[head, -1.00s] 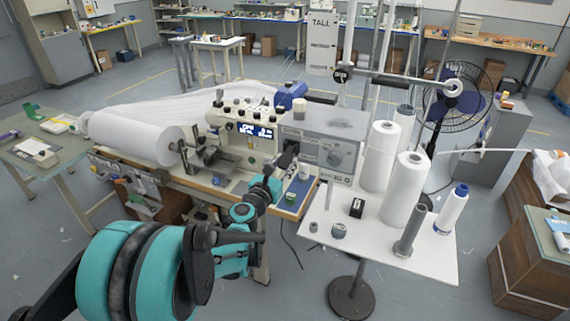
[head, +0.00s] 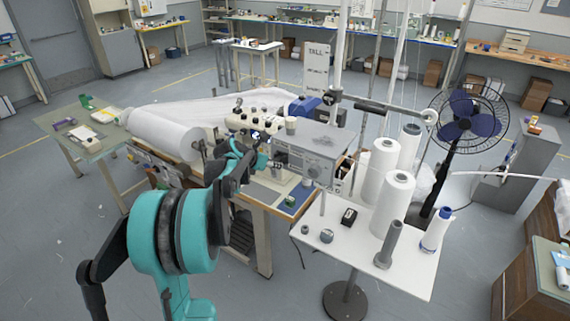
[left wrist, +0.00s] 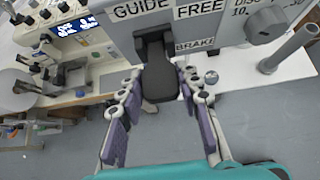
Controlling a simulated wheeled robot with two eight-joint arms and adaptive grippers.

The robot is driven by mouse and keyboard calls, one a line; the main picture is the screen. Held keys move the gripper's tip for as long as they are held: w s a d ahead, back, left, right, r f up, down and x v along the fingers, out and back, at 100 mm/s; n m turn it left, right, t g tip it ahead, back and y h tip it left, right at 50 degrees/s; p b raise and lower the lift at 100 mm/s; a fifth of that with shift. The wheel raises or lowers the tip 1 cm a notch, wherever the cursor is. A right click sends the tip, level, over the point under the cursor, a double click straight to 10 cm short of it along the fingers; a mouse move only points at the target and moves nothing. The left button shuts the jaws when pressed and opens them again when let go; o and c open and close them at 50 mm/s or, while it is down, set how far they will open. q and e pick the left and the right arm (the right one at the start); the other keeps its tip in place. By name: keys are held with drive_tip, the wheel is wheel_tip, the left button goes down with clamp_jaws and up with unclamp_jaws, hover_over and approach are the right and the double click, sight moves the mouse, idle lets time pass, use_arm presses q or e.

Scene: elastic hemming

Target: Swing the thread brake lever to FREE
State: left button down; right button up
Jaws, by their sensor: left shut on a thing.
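The thread brake lever (left wrist: 160,80) is a dark block-shaped handle on the front of a grey box (left wrist: 215,35). In the left wrist view it hangs from a dark slot, below and between the labels GUIDE and FREE, with BRAKE to its right. My left gripper (left wrist: 160,92) has its purple-padded fingers on both sides of the lever and is shut on it. In the head view the grey box (head: 318,145) stands right of the sewing machine (head: 258,112). My left gripper (head: 270,163) is at its left front, mostly hiding the lever. My right gripper is not in view.
A white stand table (head: 360,250) with thread cones (head: 396,205) and small parts is right of the box. A fabric roll (head: 165,138) lies left of the machine. A fan (head: 465,120) stands behind at right. Open floor lies in front.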

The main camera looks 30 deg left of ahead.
use_arm(q)
drive_tip(key=shift+w+r+g+p, duration=0.25)
drive_tip(key=shift+r+g+p, duration=0.3)
drive_tip(key=shift+g+p, duration=0.45)
drive_tip(key=shift+w+r+g+p, duration=0.25)
drive_tip(key=shift+r+g+p, duration=0.25)
drive_tip(key=shift+g+p, duration=0.45)
drive_tip(key=shift+g, duration=0.25)
drive_tip(key=c, duration=1)
unclamp_jaws()
drive_tip(key=shift+c, duration=0.2)
drive_tip(key=v, duration=1.2)
drive_tip(key=shift+f, duration=0.1)
